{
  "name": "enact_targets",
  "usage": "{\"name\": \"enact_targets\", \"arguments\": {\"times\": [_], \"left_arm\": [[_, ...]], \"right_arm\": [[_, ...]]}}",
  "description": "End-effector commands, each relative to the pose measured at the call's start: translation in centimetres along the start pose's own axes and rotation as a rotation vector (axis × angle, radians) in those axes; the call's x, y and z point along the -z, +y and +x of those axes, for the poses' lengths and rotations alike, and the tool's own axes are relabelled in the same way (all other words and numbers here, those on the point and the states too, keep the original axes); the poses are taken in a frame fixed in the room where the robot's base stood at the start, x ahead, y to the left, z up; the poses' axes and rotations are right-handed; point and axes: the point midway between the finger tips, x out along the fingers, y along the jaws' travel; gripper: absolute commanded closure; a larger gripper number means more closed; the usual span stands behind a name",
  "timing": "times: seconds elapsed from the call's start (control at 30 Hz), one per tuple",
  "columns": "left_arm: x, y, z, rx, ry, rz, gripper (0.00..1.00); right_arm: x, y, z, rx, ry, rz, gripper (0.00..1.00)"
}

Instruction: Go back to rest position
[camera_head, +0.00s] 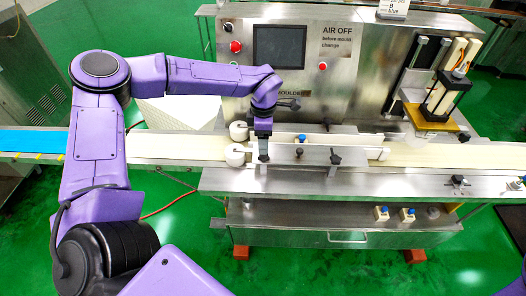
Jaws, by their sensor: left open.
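My left arm comes in from the left and reaches across to the machine's front. My left gripper (264,150) points down over the metal rail at the conveyor's front edge, beside the white rollers. It is small in the view, and I see nothing held in it. My right gripper is not in view. The encrusting machine (360,90) stands ahead with a dark screen and a red button.
A cream conveyor belt (440,155) runs across the machine, with a blue stretch (30,140) at the left. White rollers (237,154) and black knobs sit near my gripper. A metal shelf (330,215) lies below. The green floor in front is clear.

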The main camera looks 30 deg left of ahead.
Motion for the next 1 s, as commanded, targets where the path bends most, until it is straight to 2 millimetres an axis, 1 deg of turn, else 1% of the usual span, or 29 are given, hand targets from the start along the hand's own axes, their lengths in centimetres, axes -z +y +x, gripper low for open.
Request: {"name": "enact_targets", "arguments": {"times": [0.03,0.1,0.2,0.27,0.8,0.9,1.0], "left_arm": [[0.0,0.0,-0.9,-0.004,-0.003,0.000,0.34],[0.0,0.0,-2.2,-0.004,-0.002,-0.001,0.34],[0.0,-0.1,-3.4,-0.002,0.000,0.000,0.34],[0.0,-0.1,-3.7,0.000,0.001,0.000,0.34],[0.1,-0.1,-3.9,0.001,0.001,-0.001,0.34],[0.9,-0.3,-3.6,0.005,0.006,-0.013,0.34],[1.6,-1.4,-3.3,0.011,0.007,-0.010,0.34]], "right_arm": [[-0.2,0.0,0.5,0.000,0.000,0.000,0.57],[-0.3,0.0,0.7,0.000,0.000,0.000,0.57],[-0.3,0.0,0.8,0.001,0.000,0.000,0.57],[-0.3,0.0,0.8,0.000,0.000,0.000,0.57],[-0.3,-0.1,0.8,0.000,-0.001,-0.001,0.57],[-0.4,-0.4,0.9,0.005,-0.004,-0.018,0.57],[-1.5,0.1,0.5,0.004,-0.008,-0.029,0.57]]}}
